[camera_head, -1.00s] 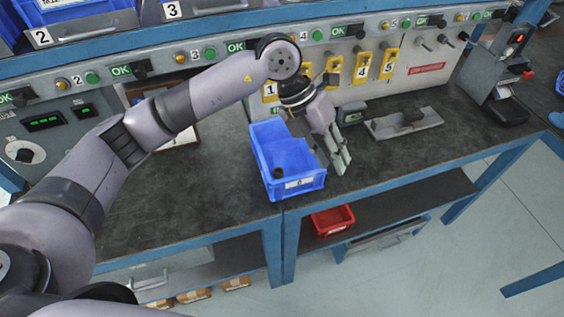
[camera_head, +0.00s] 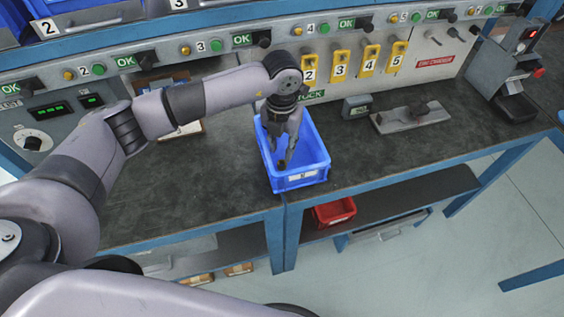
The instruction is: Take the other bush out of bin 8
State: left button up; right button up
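A blue bin (camera_head: 316,150) stands on the dark bench top near its front edge. Its front label is too small to read. My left gripper (camera_head: 285,157) points down into the bin, with its fingers inside the walls. A small dark shape shows at the fingertips, where the dark bush lay a second ago. The fingers cover most of it, so I cannot tell whether they are closed on it. My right gripper is out of view.
A grey fixture plate (camera_head: 410,117) and a small grey box (camera_head: 356,107) lie right of the bin. Yellow numbered tags (camera_head: 340,63) hang on the panel behind. A red bin (camera_head: 334,212) sits on the shelf below.

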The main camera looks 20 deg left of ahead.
aim_at(282, 163)
pick_arm(q)
jog(key=shift+s+f+p, duration=0.15)
jog(key=shift+f+p, duration=0.5)
jog(key=shift+f, duration=2.15)
grip_shut()
